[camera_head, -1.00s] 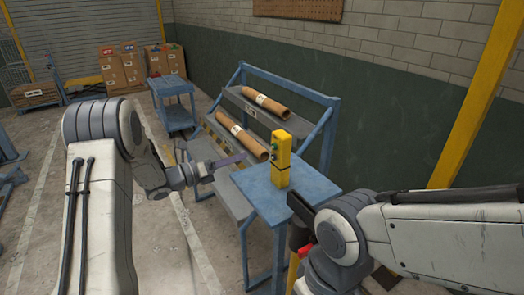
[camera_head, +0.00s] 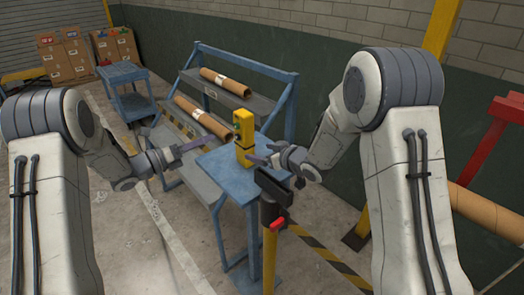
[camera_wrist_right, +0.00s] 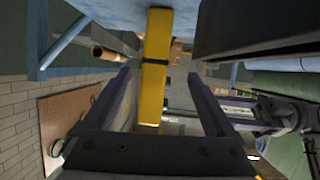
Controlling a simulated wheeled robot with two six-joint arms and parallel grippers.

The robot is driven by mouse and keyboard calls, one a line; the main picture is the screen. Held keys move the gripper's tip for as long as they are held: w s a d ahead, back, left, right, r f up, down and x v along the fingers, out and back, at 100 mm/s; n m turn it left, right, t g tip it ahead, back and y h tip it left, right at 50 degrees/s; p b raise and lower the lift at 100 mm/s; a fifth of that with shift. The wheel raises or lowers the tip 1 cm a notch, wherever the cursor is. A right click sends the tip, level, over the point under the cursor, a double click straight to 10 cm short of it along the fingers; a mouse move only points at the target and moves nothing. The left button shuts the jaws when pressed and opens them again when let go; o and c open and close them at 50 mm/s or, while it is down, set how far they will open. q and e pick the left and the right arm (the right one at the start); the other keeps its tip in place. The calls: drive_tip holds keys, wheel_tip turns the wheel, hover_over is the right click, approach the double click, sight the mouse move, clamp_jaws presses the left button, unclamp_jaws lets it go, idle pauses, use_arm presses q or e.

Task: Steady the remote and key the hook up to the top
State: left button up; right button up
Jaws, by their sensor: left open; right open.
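The yellow remote (camera_head: 243,140) stands upright on the blue table, with its buttons on its left side in the head view. My right gripper (camera_head: 254,160) is open, close by the remote's right side. In the right wrist view, the remote (camera_wrist_right: 152,92) shows between the two spread fingers of that gripper (camera_wrist_right: 160,92), with gaps on both sides. My left gripper (camera_head: 207,142) is open and empty to the left of the remote, apart from it. I cannot make out a hook in these views.
The blue table (camera_head: 222,170) adjoins a rack with two brown rolls (camera_head: 203,117). A black-headed post with a red part (camera_head: 277,222) stands in front of the table. A blue cart (camera_head: 131,95) and cardboard boxes (camera_head: 65,62) are at the back left.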

sight(245, 145)
drive_tip(key=shift+t+y, duration=0.3)
drive_tip(key=shift+y, duration=0.4)
drive_tip(key=x, duration=0.7)
drive_tip(key=d+x, duration=0.1)
drive_tip(key=x, duration=0.3)
drive_tip(key=shift+w+f, duration=0.1)
drive_tip(key=shift+w, duration=0.2)
clamp_jaws()
use_arm(q)
clamp_jaws()
idle(0.7)
